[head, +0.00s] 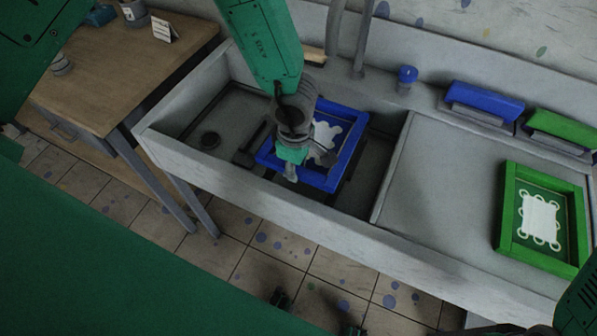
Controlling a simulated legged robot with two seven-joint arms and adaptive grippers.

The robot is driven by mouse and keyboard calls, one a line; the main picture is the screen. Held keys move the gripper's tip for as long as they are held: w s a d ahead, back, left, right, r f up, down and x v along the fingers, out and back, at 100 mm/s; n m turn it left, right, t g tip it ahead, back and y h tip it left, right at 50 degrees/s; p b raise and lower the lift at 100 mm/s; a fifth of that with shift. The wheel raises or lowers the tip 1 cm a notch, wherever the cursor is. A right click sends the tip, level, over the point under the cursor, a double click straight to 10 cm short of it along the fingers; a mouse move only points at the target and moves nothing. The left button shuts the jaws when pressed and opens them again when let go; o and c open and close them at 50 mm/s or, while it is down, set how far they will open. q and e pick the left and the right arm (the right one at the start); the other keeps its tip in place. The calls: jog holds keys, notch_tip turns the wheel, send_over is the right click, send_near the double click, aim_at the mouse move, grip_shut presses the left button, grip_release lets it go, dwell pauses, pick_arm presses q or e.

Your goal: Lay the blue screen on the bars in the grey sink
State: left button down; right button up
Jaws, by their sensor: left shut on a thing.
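My left gripper (290,170) reaches down from above and is shut on the near left side of the blue frame. The gripper hides part of that side. Dark bars (247,154) show beside the screen at its left, low in the basin. I cannot tell whether the screen touches them. My right gripper is not in view.
A green screen (508,212) lies on the drainboard (440,190) at the right. Blue (485,103) and green (565,130) holders line the back. A blue-capped item (407,76) stands on the rear ledge near pipes (362,40). A wooden table (105,85) stands left.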

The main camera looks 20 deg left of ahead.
aim_at(311, 162)
pick_arm(q)
jog(key=w, duration=0.1)
jog(key=w+a, duration=0.1)
jog(key=shift+w+f, duration=0.15)
jog(key=shift+w, duration=0.2)
jog(key=d+f+b, duration=0.1)
jog(key=w+d+f+b, duration=0.1)
jog(key=d+f+b, duration=0.1)
jog(key=f, duration=0.1)
jog(key=shift+w+b, duration=0.3)
jog(key=shift+b, duration=0.1)
jog(key=shift+a+f+b, duration=0.25)
jog(key=shift+a+f, duration=0.2)
jog(key=shift+f, duration=0.2)
jog(key=shift+a+f+b, duration=0.2)
jog(key=shift+a+f, duration=0.2)
jog(key=shift+f, duration=0.2)
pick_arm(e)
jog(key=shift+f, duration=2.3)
pick_arm(q)
jog(key=shift+a+f, duration=0.15)
jog(key=shift+a, duration=0.05)
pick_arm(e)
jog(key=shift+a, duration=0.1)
